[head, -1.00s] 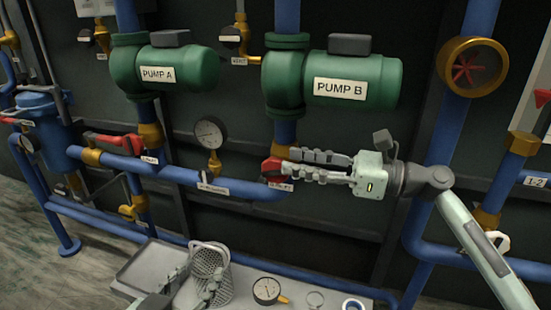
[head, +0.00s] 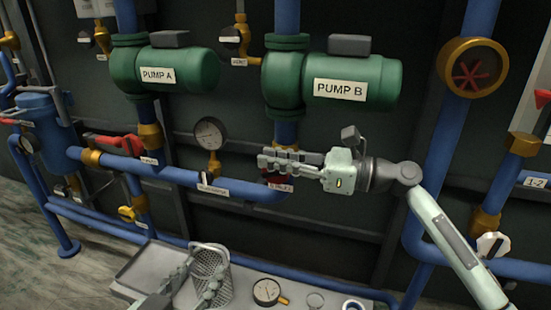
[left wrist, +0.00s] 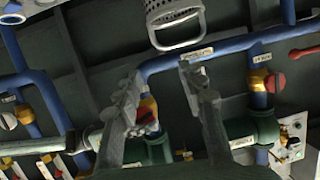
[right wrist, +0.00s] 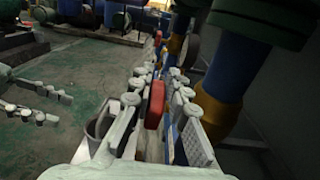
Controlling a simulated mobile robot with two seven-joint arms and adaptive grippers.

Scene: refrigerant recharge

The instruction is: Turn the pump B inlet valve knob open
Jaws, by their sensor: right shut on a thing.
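The pump B inlet valve knob (head: 277,179) is red and sits on the blue pipe below the green pump B (head: 341,82). In the head view it is mostly hidden behind my right gripper (head: 268,161). In the right wrist view the red knob (right wrist: 155,104) stands between the fingers of my right gripper (right wrist: 155,84), which is shut on it. How far the knob is turned I cannot tell.
A pressure gauge (head: 211,134) stands on the pipe left of the knob. Pump A (head: 178,70) has a red valve handle (head: 126,142) below it. A grey bench (head: 236,281) in front holds a wire basket (head: 210,258) and a loose gauge (head: 266,291).

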